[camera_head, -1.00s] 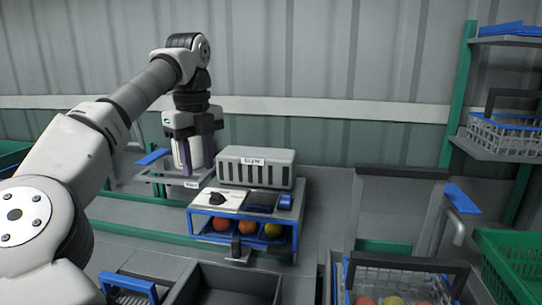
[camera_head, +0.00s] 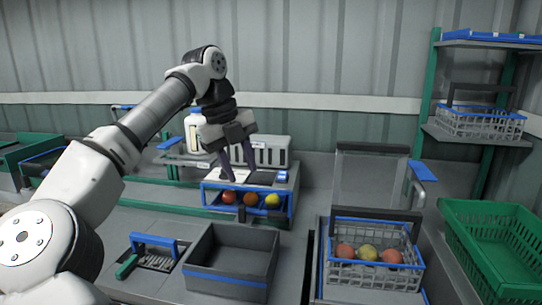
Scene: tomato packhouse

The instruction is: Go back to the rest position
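My gripper (camera_head: 240,174) hangs in the middle of the view, pointing down, in front of the grey slotted box and above the blue-edged tray unit. Its two dark fingers are spread apart with nothing between them. My arm reaches to it from the lower left. A white bottle (camera_head: 193,134) with a blue cap stands to the left of my gripper, apart from it; its right side is partly hidden by my gripper.
The blue-edged unit (camera_head: 245,211) holds several tomatoes. A grey slotted box (camera_head: 274,151) stands behind it. In front are an empty grey bin (camera_head: 228,282), a slicer-like tool (camera_head: 153,250) and a wire basket of tomatoes (camera_head: 375,275). A green crate (camera_head: 505,250) and a shelf (camera_head: 470,142) are right.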

